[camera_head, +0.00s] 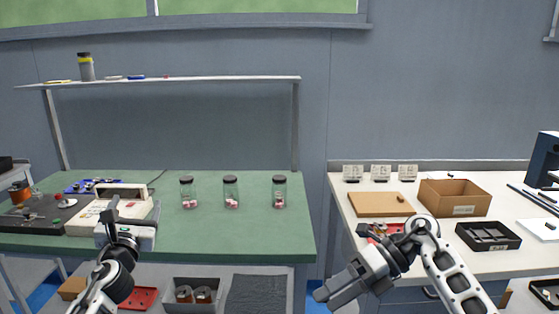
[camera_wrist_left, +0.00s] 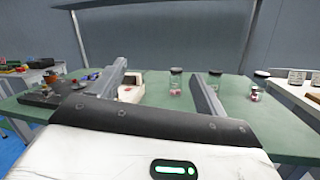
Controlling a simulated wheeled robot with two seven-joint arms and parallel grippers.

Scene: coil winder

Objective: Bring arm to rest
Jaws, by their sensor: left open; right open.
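My left gripper (camera_head: 127,214) is raised in front of the green bench (camera_head: 243,238), overlapping the white coil winder (camera_head: 88,221) in the head view. In the left wrist view its two fingers (camera_wrist_left: 163,90) stand wide apart with nothing between them but the view of the bench and jars. My right gripper (camera_head: 328,293) hangs over the gap between the green bench and the white table (camera_head: 462,263). It points down and left, and I see nothing held in it.
Three lidded jars (camera_head: 231,192) stand on the green bench under a shelf (camera_head: 190,80). The white table holds a cardboard box (camera_head: 454,198), a brown board (camera_head: 383,204) and a black tray (camera_head: 488,236). Grey bins (camera_head: 193,284) sit below the bench. The bench's front right is clear.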

